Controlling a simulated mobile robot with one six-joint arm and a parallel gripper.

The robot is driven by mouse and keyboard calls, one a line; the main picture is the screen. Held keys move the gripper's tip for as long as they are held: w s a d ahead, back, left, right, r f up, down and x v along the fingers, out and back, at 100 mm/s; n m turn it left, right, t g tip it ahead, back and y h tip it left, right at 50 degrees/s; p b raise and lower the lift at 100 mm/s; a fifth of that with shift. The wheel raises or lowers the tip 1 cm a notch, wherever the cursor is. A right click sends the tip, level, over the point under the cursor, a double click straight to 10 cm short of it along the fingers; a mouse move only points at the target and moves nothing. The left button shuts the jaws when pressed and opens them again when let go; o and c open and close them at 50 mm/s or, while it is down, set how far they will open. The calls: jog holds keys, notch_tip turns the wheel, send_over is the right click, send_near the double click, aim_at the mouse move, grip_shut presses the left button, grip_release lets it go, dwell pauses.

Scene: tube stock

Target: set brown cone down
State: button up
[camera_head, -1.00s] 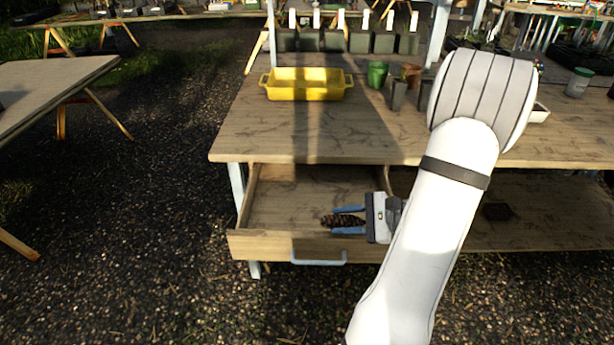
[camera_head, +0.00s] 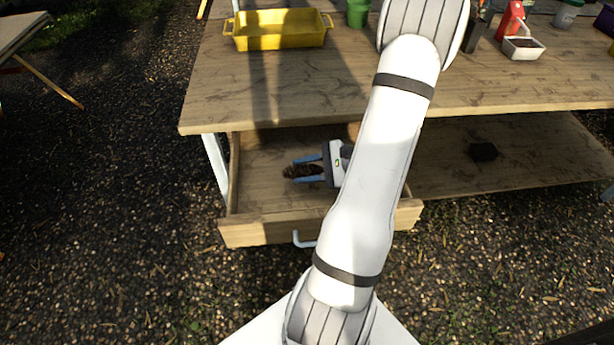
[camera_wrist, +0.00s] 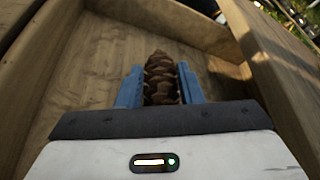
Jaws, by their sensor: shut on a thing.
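The brown cone (camera_head: 298,171) is between the two blue fingers of my gripper (camera_head: 308,170), inside the open wooden drawer (camera_head: 262,200) under the table. In the wrist view the scaly cone (camera_wrist: 161,78) sits lengthwise between the fingers of my gripper (camera_wrist: 161,88), which are shut on it. The cone's tip points away from my gripper. The drawer floor (camera_wrist: 100,80) shows beyond and beside it. I cannot tell whether the cone touches the floor. My arm hides the drawer's right part in the head view.
The tabletop (camera_head: 270,95) overhangs the drawer's back. A yellow tray (camera_head: 278,40), a green pot (camera_head: 358,14) and a white tray (camera_head: 523,47) stand on it. The drawer's front wall (camera_head: 270,231) and side walls bound the space around my gripper. A dark item (camera_head: 483,151) lies on the lower shelf.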

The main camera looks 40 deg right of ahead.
jog(key=shift+s+f, duration=0.1)
jog(key=shift+f, duration=1.65)
jog(key=shift+f+b, duration=0.15)
jog(key=shift+b, duration=0.25)
jog(key=o, duration=0.7)
